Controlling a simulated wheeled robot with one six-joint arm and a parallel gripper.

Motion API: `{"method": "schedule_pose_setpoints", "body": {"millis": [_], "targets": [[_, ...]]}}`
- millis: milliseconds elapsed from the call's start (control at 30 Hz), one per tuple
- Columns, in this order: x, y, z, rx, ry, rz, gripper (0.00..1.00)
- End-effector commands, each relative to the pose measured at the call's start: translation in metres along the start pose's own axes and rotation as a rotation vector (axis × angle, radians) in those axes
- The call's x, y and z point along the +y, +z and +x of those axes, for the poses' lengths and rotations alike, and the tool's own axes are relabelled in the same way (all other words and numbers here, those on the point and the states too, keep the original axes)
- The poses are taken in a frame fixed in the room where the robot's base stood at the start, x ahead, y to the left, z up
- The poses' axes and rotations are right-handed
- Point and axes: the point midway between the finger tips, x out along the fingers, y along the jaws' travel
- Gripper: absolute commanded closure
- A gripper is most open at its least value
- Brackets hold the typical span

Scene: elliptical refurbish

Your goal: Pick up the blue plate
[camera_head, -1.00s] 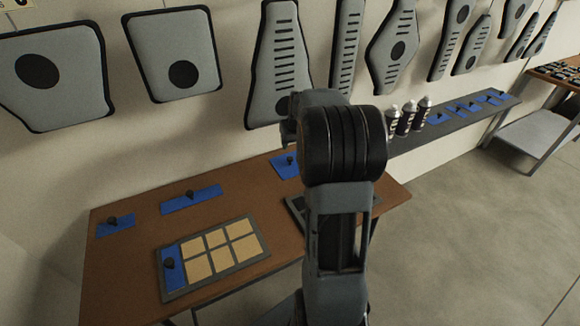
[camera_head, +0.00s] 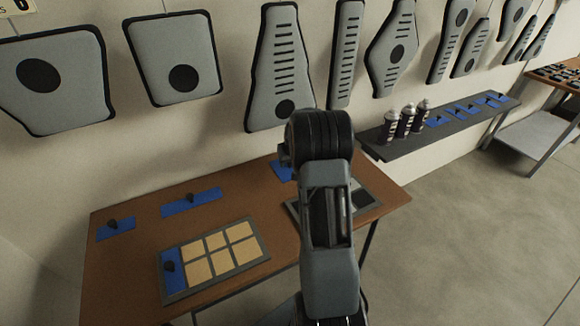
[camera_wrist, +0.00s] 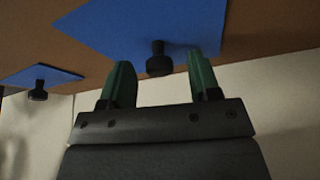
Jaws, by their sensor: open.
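Several blue plates with black knobs lie on the brown table (camera_head: 120,268). One plate (camera_head: 101,233) is at the left and a longer one (camera_head: 176,210) stands beside it. Another plate (camera_head: 281,171) is partly hidden by my arm, and one (camera_head: 174,284) sits in the grey tray (camera_head: 222,289). In the wrist view, my open gripper (camera_wrist: 161,62) has its green fingers on either side of a plate's black knob (camera_wrist: 158,60). That blue plate (camera_wrist: 140,25) fills the top; I cannot tell whether the fingers touch the knob. A second plate (camera_wrist: 48,75) is at the left.
The grey tray holds several tan squares. Another grey tray (camera_head: 365,199) is partly behind my arm. Spray cans (camera_head: 406,121) and more blue plates stand on the dark shelf (camera_head: 371,147). Grey panels (camera_head: 174,60) hang on the wall. The floor at the right is clear.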

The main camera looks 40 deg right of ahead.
Motion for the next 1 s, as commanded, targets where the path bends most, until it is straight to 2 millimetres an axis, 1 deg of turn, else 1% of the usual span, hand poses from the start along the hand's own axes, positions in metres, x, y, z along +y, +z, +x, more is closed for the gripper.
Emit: {"method": "schedule_pose_setpoints", "body": {"millis": [33,133,367,800,833,1000], "targets": [[-0.0002,0.0004,0.0049,-0.001,0.000,0.000,0.43],[-0.0001,0.0000,0.0093,0.001,0.000,0.000,0.43],[0.0000,0.0001,0.0102,0.001,0.000,0.000,0.43],[0.0002,0.0002,0.0100,0.000,0.000,0.000,0.84],[0.0002,0.0002,0.0100,0.000,0.000,0.000,0.86],[0.0002,0.0000,0.0098,0.001,0.001,0.000,0.87]]}}
